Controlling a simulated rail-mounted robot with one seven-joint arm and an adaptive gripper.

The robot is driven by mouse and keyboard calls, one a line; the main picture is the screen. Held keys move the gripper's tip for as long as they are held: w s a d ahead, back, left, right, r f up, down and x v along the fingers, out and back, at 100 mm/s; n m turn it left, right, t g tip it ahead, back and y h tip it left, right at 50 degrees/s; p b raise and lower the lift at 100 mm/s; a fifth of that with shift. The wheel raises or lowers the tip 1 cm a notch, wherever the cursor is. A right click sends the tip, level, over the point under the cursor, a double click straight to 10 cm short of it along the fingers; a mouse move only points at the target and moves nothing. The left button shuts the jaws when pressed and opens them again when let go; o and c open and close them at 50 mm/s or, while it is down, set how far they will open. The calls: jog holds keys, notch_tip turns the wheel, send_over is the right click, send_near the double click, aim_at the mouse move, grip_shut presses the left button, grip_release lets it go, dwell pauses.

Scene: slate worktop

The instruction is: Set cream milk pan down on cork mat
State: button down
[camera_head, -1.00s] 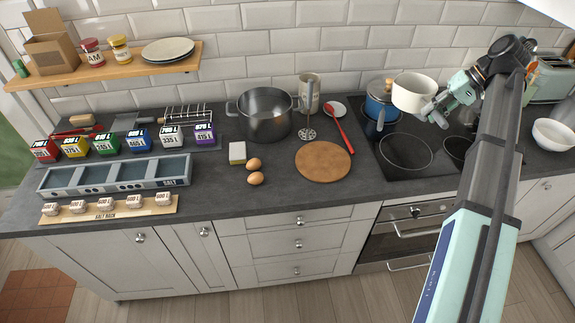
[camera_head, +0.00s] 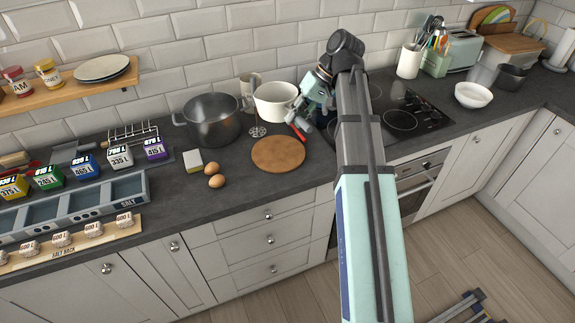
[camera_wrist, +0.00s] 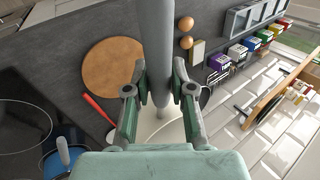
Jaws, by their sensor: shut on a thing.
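The cream milk pan (camera_head: 273,105) is upright in the head view, above the back of the worktop. It appears raised, behind the round brown cork mat (camera_head: 278,155). My gripper (camera_head: 302,112) is at the pan's right side, shut on its grey handle (camera_wrist: 154,45). In the wrist view the handle runs between the fingers and part of the cream pan (camera_wrist: 168,132) shows behind them. The cork mat also shows in the wrist view (camera_wrist: 100,72), bare and flat, apart from the pan.
A large grey pot (camera_head: 212,122) stands left of the pan. Two eggs (camera_head: 215,181) and a sponge (camera_head: 193,161) lie left of the mat. A red utensil (camera_wrist: 97,107) lies beside the mat. The hob (camera_head: 405,115) is at right.

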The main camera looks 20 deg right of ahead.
notch_tip(320, 180, down, 18)
jog(key=p, duration=0.3)
jog(key=shift+r, duration=0.25)
jog(key=c, duration=1)
grip_release()
jog(key=shift+f, duration=0.1)
jog(key=b+v, duration=0.3)
jog(key=v, duration=0.9)
jog(key=shift+b, duration=0.35)
